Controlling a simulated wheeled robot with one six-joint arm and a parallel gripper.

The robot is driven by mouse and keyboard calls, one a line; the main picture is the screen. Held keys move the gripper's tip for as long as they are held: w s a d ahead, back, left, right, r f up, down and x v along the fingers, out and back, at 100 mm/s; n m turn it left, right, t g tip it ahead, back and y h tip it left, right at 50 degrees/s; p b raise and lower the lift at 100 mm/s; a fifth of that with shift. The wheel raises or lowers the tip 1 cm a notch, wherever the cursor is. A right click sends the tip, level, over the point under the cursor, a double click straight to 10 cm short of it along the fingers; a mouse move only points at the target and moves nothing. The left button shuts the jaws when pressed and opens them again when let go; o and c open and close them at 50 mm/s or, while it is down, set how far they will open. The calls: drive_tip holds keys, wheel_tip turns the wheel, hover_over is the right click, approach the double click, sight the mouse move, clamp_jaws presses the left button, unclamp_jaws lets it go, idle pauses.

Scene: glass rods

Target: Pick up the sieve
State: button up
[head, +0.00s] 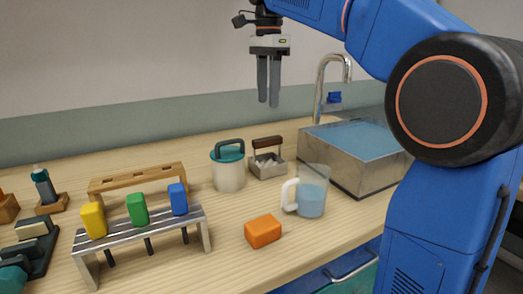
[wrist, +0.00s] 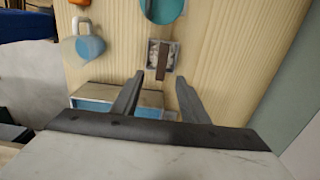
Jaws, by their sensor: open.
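The sieve appears to be the small metal box with a brown bar handle (head: 267,167) on the wooden counter, between the white pot and the sink. Light pieces show inside it. In the wrist view the sieve (wrist: 153,56) lies beyond the fingertips, its dark handle running lengthwise between the lines of the two fingers. My gripper (head: 268,103) is open and empty, pointing down well above the counter. In the wrist view my gripper (wrist: 160,78) has its two fingers apart with nothing between them.
A white pot with a teal lid (head: 228,170) stands close left of the sieve. A glass mug of bluish liquid (head: 312,191) and the sink (head: 355,175) are to the right. An orange block (head: 263,231) and a metal rack (head: 143,228) with coloured blocks are nearer.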

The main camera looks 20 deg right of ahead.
approach(267, 155)
drive_tip(key=s+f, duration=0.1)
drive_tip(key=f, duration=0.1)
drive_tip(key=s+a+f, duration=0.1)
drive_tip(key=s+f, duration=0.2)
drive_tip(key=f, duration=0.1)
drive_tip(key=shift+s+a+f, duration=0.15)
drive_tip(key=shift+s+f, duration=0.1)
drive_tip(key=shift+f, duration=0.05)
clamp_jaws()
